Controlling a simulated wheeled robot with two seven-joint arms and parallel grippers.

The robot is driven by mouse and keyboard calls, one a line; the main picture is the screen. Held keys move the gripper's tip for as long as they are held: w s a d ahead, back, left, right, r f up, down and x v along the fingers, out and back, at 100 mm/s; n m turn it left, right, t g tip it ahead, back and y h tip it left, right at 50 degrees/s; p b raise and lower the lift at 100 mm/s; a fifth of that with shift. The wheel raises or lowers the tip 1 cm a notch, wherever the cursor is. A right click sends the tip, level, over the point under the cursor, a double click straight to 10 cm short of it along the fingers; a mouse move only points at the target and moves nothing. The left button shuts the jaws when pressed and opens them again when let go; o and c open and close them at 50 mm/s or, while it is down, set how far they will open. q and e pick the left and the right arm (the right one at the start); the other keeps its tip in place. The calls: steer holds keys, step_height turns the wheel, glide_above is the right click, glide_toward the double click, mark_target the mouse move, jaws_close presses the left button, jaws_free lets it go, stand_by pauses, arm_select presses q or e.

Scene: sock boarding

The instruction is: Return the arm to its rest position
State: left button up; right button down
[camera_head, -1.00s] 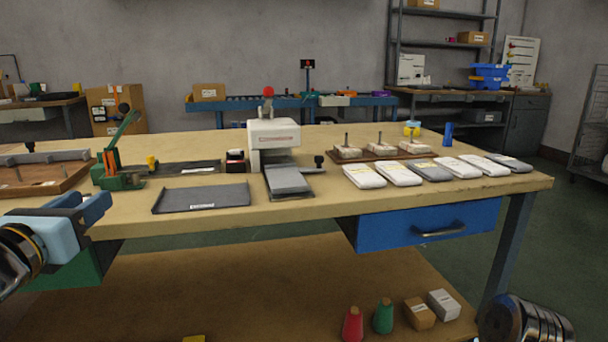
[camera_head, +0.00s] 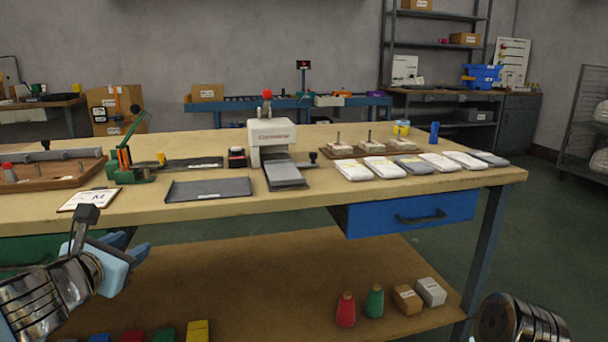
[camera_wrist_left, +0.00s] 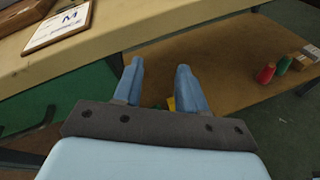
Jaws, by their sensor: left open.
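My left gripper (camera_head: 128,248) hangs in front of the workbench's front edge at the lower left, below the top's level. In the left wrist view its two blue fingers (camera_wrist_left: 158,85) are apart with nothing between them. The lower shelf shows behind them. My right arm shows only as a metal link at the lower right of the head view; its gripper is out of frame.
The workbench top (camera_head: 330,195) lies just beyond my left gripper. A clipboard marked M (camera_head: 88,199) lies near its front edge. A white press (camera_head: 270,140), a dark tray (camera_head: 208,189) and several folded socks (camera_head: 400,165) stand farther right. Cones (camera_head: 346,310) stand on the lower shelf.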

arm_select(q)
steer(key=w+d+f+m+g+p, duration=0.1)
steer(key=d+f+m+g+p, duration=0.15)
steer(key=f+m, duration=0.7)
steer(key=w+d+f+m+g+p, duration=0.1)
steer(key=w+d+f+m+g, duration=0.2)
steer(key=f, duration=1.3)
steer(key=s+d+f+m+g+h+p, duration=0.2)
steer(key=s+d+f+m+g, duration=0.2)
steer(key=s+d+f+m, duration=0.2)
steer(key=s+d+f+m+g+h+p, duration=0.1)
steer(key=s+d+f+m+g+h, duration=0.1)
steer(key=s+d+f+m+g, duration=0.2)
steer(key=s+d+f+m, duration=0.3)
steer(key=s+f+m, duration=0.4)
steer(key=s+f, duration=0.3)
steer(key=shift+s+f+p, duration=0.15)
steer(key=shift+f+p, duration=0.25)
steer(key=shift+f, duration=0.55)
steer(key=shift+g, duration=0.25)
